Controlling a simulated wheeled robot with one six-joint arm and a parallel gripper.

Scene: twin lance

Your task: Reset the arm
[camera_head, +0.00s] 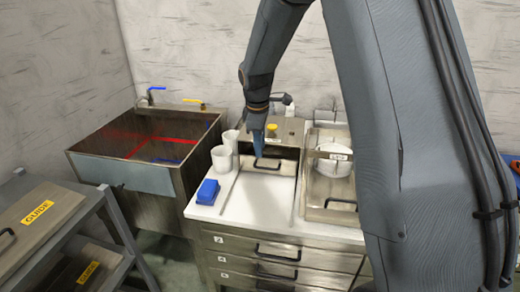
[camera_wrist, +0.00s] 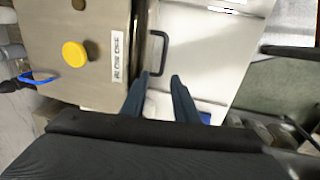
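My arm reaches down from the top of the head view, and my gripper (camera_head: 258,154) hangs over the white worktop in front of a steel box. In the wrist view my gripper (camera_wrist: 158,77) has two dark blue fingers standing apart with nothing between them. A black handle (camera_wrist: 163,52) on the box's front panel lies just beyond the fingertips. In the head view this handle (camera_head: 267,164) is close beside the fingers; I cannot tell whether they touch it. The steel box (camera_wrist: 60,75) carries a yellow button (camera_wrist: 74,54) and a white label.
White cups (camera_head: 222,158) and a blue block (camera_head: 207,191) stand left of the box. A steel tray (camera_head: 325,212) with a white round item is at right. Drawers (camera_head: 280,250) are below. A sink (camera_head: 120,178) and a rack with a GUIDE box (camera_head: 30,235) stand left.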

